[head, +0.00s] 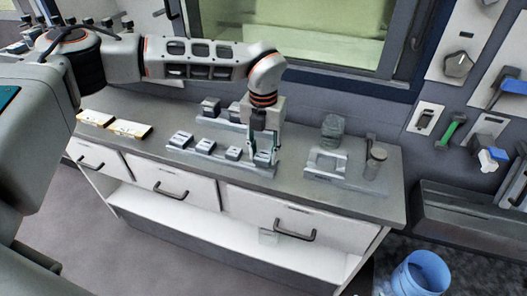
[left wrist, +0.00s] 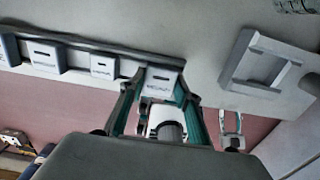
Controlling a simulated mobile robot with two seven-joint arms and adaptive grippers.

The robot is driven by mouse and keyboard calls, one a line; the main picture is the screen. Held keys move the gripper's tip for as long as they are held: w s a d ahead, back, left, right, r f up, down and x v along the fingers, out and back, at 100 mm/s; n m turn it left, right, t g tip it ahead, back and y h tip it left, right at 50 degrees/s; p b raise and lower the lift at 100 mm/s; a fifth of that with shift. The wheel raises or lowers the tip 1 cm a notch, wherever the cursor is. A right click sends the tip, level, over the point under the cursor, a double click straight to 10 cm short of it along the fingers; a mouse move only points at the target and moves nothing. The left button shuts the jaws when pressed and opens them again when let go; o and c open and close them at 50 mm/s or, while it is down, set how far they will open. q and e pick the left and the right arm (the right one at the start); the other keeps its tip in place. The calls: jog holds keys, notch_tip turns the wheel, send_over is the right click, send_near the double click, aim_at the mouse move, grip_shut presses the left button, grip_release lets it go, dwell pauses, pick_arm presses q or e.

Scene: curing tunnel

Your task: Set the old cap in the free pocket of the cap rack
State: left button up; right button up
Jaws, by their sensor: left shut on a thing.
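My left gripper (head: 262,148) reaches down over the right end of the cap rack (head: 216,158) on the counter. It is shut on a small grey cap (head: 262,158), taken to be the old cap, at the rack's last place on the right. In the left wrist view the teal fingers (left wrist: 157,92) stand on both sides of this light grey cap (left wrist: 160,80), which has dark lettering. Several similar caps (head: 205,146) sit in a row to its left. Whether the held cap is fully seated is hidden. My right gripper is not in view.
A second row with grey blocks (head: 210,105) stands behind the rack. To the right is a grey fixture with a square frame (head: 327,163), and a dark knobbed part (head: 333,126) behind it. Two yellow-white boxes (head: 130,129) lie at the left. A blue bin (head: 421,274) stands on the floor.

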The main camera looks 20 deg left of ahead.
pick_arm(q)
jog(key=shift+f+b, duration=0.35)
jog(key=shift+f, duration=0.25)
jog(key=o, duration=1.4)
